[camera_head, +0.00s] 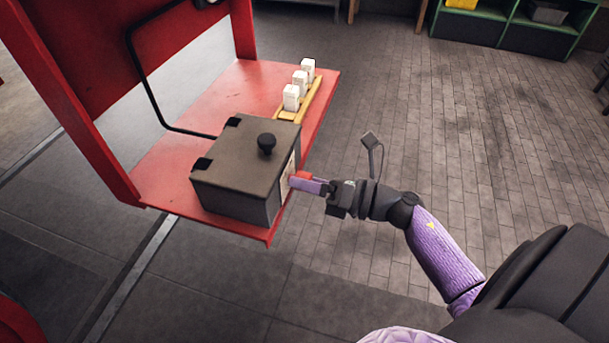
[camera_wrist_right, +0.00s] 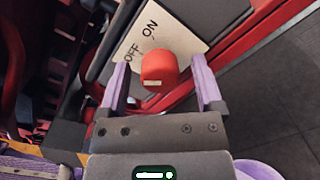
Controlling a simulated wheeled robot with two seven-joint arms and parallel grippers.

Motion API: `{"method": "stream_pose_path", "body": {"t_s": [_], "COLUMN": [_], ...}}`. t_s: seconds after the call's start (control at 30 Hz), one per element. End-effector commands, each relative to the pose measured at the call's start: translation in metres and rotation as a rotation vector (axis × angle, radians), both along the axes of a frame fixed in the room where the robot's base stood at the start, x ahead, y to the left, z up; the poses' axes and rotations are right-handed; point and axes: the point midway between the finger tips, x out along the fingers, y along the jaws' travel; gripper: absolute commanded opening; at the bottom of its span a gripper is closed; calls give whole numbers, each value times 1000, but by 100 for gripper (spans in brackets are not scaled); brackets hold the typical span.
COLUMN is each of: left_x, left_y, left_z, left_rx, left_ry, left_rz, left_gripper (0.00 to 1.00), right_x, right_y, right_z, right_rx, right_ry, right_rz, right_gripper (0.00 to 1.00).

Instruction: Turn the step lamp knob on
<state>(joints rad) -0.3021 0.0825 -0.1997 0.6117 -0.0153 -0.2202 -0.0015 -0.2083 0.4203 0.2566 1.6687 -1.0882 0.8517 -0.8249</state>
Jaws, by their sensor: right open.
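The step lamp knob is a red cylinder with a pale mark (camera_wrist_right: 160,67), standing on a cream plate (camera_wrist_right: 190,28) lettered OFF and ON. The plate is on the side of a dark grey box (camera_head: 238,172); in the head view the knob (camera_head: 301,176) shows as a small red patch. My right gripper (camera_wrist_right: 158,80) is open, its two purple fingers on either side of the knob with a visible gap on each side. In the head view my right gripper (camera_head: 305,184) is at the box's right side. My left gripper is not in view.
The box has a black round handle (camera_head: 267,144) on its lid and sits on a red shelf (camera_head: 165,170). White blocks (camera_head: 300,78) stand in a yellow rack (camera_head: 316,98) behind it. A black conduit (camera_head: 143,80) runs to the box.

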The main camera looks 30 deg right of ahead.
Motion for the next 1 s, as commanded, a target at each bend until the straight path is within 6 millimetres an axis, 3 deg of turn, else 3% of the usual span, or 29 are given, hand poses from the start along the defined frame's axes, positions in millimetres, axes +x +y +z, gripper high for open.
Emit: {"method": "stream_pose_path", "body": {"t_s": [0.27,0.7,1.0], "left_x": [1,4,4], "left_y": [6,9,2], "left_z": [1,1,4], "left_rx": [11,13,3], "left_ry": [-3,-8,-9], "left_rz": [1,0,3], "left_gripper": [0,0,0], "right_x": [4,3,3], "right_y": [3,3,3], "right_z": [0,0,1], "right_rx": [0,0,28], "right_ry": [1,1,24], "right_rz": [-1,-1,-1], "right_gripper": [84,0,0]}}
